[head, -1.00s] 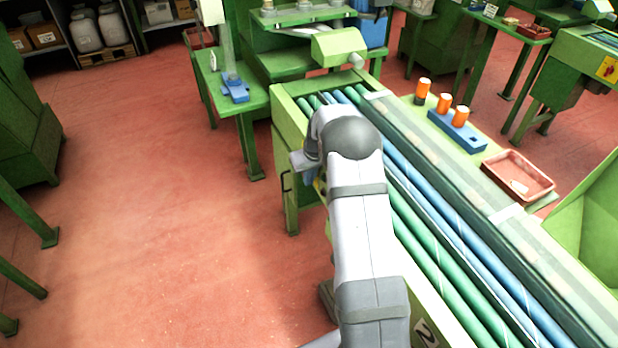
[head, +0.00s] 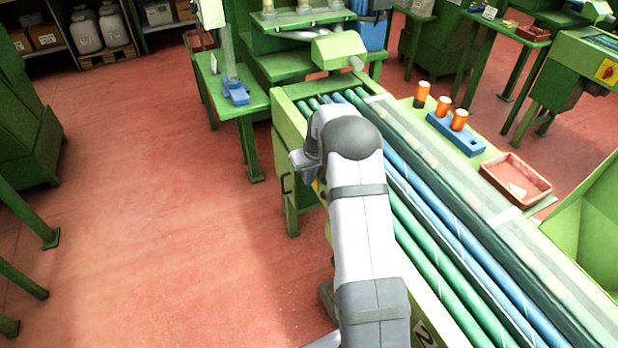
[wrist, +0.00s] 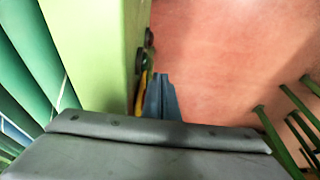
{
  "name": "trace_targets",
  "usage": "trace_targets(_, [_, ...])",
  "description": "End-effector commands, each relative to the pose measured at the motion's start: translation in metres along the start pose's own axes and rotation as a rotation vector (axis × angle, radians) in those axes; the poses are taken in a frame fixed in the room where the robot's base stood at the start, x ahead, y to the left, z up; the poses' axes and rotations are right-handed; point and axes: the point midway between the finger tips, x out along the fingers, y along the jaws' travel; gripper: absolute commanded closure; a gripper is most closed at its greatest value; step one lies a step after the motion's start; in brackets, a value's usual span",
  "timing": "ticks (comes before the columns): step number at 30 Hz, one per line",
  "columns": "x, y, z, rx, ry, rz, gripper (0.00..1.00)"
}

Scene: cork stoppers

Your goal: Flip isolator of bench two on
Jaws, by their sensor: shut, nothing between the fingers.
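My gripper (wrist: 163,92) shows in the wrist view as blue-grey fingers, shut and empty, close beside the green side wall of the roller bench. A yellow part (wrist: 143,92), seen edge-on, sits on that wall just left of the fingers; it looks like the isolator. Its knob or lever position cannot be made out, nor whether the fingers touch it. In the head view my arm hides the fingers and most of the isolator. The roller bench (head: 293,160) has a plate with a "2" (head: 424,334) on its near side.
Round dark knobs (wrist: 149,38) stick out of the wall beyond the yellow part. Another bench at the far right carries a yellow isolator with a red knob (head: 606,70). A red tray (head: 541,178) and a blue rack (head: 464,141) stand behind the rollers. The floor on the left is clear.

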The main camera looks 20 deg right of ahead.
Motion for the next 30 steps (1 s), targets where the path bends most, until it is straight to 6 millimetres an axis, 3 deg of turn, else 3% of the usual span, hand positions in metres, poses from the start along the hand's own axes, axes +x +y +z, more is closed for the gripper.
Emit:
trace_targets(14, [-0.005,0.000,0.001,0.000,0.000,0.000,1.00])
trace_targets(23, [-0.038,0.000,0.014,0.001,0.002,0.001,1.00])
trace_targets(30, [-0.060,0.001,0.040,0.002,0.002,0.001,1.00])
